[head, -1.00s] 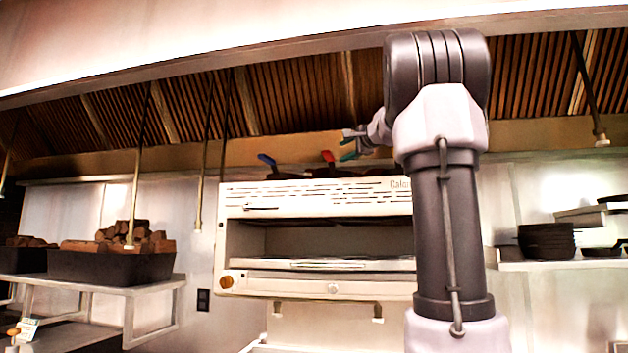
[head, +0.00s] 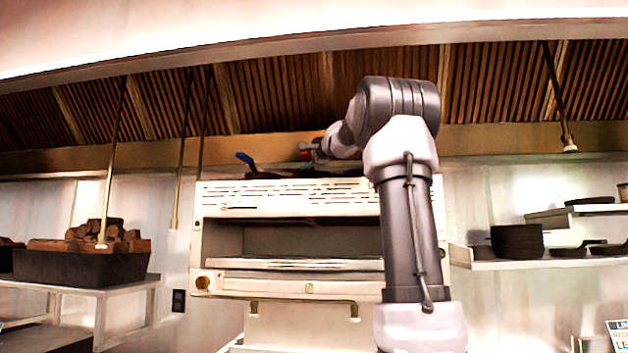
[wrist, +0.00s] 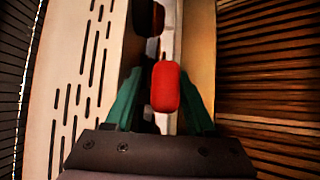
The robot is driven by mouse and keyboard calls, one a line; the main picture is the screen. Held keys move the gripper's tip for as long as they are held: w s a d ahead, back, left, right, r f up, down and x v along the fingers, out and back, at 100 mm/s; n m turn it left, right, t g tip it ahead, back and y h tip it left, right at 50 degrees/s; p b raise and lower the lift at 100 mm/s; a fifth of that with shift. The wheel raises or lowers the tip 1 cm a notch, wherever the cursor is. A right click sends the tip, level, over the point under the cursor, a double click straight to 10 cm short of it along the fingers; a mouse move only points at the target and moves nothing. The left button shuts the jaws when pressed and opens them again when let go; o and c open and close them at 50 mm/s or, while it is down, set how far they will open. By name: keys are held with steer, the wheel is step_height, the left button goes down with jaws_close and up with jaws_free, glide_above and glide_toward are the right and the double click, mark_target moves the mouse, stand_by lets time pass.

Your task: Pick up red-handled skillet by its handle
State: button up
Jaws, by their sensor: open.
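The red handle of the red-handled skillet (wrist: 165,88) shows in the wrist view, upright in the picture and between the two green fingers of my gripper (wrist: 159,78). The skillet's pan is not clearly visible. In the head view my gripper (head: 312,148) is above the top of the white oven, where a bit of red shows beside it.
A blue-handled pan (head: 246,160) lies on the white oven (head: 290,200), left of my gripper. The slatted hood (head: 280,95) hangs close above. Dark pans (head: 517,241) stand on a right shelf; a black bin of wood (head: 80,267) is at left. Thin rods hang from the hood.

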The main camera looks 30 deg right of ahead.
jaws_close()
stand_by(1.4)
